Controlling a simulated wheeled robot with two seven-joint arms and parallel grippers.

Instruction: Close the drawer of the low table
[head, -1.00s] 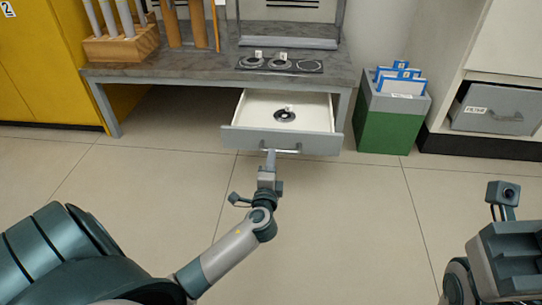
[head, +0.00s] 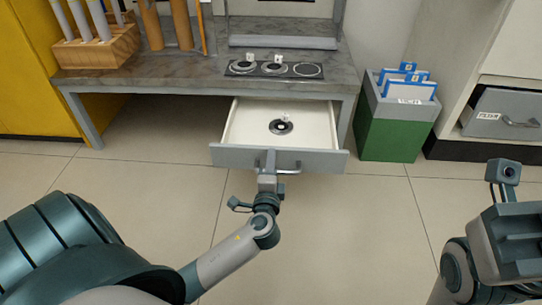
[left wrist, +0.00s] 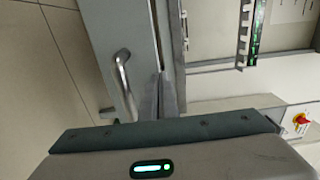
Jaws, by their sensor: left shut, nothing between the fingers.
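The drawer (head: 235,157) of the low table (head: 150,77) is open, its pale inside showing. A metal bar handle (head: 289,169) is on its grey front. My left gripper (head: 270,158) is shut and empty, its fingertips at the drawer front just left of the handle in the head view. In the left wrist view the fingers (left wrist: 160,97) lie close against the drawer front (left wrist: 100,30), beside the handle (left wrist: 122,72). I cannot tell whether they touch. My right gripper (head: 508,240) is partly in view at the right edge; its fingers are not clear.
A dark round piece with a small tag (head: 281,127) lies inside the drawer. On the table are a wooden rod rack (head: 95,52) and a black strip with round places (head: 302,71). A green-and-grey bin (head: 390,138) stands right of the table. The floor in front is clear.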

